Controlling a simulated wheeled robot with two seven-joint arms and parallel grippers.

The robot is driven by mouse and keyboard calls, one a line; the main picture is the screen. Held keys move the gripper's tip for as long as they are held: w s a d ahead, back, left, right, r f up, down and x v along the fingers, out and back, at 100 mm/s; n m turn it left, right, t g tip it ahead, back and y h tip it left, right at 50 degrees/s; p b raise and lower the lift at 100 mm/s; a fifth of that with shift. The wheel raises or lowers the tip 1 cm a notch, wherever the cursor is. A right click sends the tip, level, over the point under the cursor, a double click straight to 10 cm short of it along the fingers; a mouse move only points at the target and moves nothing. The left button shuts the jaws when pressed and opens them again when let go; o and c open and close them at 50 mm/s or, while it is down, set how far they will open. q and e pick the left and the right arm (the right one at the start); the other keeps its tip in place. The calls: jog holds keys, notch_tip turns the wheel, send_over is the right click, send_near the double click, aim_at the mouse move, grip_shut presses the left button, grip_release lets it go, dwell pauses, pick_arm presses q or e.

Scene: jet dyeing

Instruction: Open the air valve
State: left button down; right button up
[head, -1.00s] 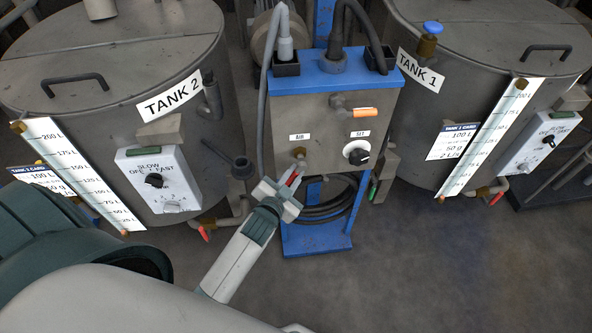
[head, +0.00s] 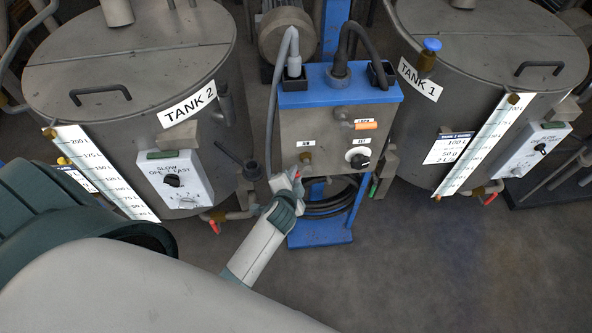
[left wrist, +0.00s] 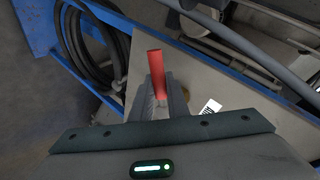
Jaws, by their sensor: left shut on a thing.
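The air valve is a small brass fitting (head: 305,158) under the AIR label on the front of the blue-topped grey panel. Its red lever (head: 297,175) hangs at the lower left of the fitting, by my fingertips. In the left wrist view the red lever (left wrist: 156,73) sticks out from between the fingers, and the fitting is mostly hidden. My left gripper (head: 291,181) is shut on the red lever and reaches up from below left; it also shows in the left wrist view (left wrist: 158,100). My right gripper is not in view.
Tank 2 (head: 130,75) stands left and tank 1 (head: 480,60) right of the panel (head: 335,125). A coiled dark hose (head: 335,203) hangs below. The floor (head: 430,260) in front is clear.

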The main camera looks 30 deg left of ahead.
pick_arm(q)
jog(key=shift+a+r+m+g+y+p, duration=0.1)
jog(key=shift+r+m+g+y+p, duration=0.6)
jog(key=shift+p, duration=0.5)
jog(key=shift+a+r+m+g+y+p, duration=0.1)
jog(key=shift+r+m+g+y+p, duration=0.3)
jog(key=shift+m+y+p, duration=0.3)
jog(key=shift+s, duration=0.1)
jog(key=c, duration=1.7)
grip_release()
jog(key=shift+f, duration=0.1)
